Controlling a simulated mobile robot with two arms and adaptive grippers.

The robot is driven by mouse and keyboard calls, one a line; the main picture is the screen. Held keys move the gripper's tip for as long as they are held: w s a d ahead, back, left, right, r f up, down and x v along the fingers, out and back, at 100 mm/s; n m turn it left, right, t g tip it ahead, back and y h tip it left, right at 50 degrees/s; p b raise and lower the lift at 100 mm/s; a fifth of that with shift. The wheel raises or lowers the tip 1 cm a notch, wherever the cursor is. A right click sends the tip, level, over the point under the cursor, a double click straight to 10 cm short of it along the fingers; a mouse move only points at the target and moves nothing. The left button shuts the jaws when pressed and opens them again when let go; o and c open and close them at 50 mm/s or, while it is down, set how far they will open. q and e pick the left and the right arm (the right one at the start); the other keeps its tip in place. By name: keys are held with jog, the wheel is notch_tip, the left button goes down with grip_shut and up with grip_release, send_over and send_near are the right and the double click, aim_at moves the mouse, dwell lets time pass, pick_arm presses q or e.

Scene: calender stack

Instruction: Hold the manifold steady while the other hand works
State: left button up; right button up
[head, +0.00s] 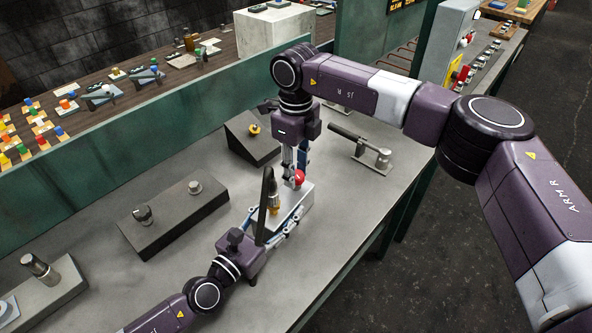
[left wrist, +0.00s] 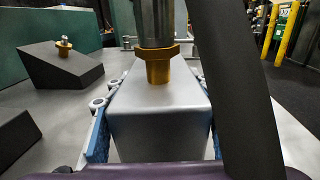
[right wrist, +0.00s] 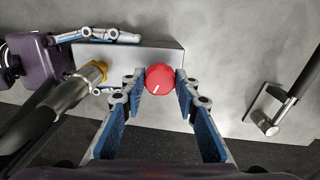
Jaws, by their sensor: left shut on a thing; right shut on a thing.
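The manifold, a light grey block (head: 290,203), lies on the bench; its top and near face fill the middle of the left wrist view (left wrist: 158,115). My left gripper (left wrist: 155,125) is shut on the manifold, one blue-padded finger along each side. A brass fitting (left wrist: 158,68) stands upright on the manifold's top, with a metal cylinder (left wrist: 154,22) above it. A long black handle (head: 264,200) rises beside the fitting. My right gripper (right wrist: 160,82) is shut on a red knob (right wrist: 160,77) at the manifold's other end. The knob's white mark points down-left in the right wrist view.
A dark wedge (head: 240,145) with a brass piece stands behind. A black-handled metal tool (head: 365,150) lies to the right. The bench (head: 330,215) is clear right of the manifold.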

jog(key=shift+n, duration=0.4)
jog(key=o, duration=1.1)
jog(key=shift+o, duration=0.2)
notch_tip(320, 180, up, 12)
pick_arm(q)
jog(key=o, duration=1.8)
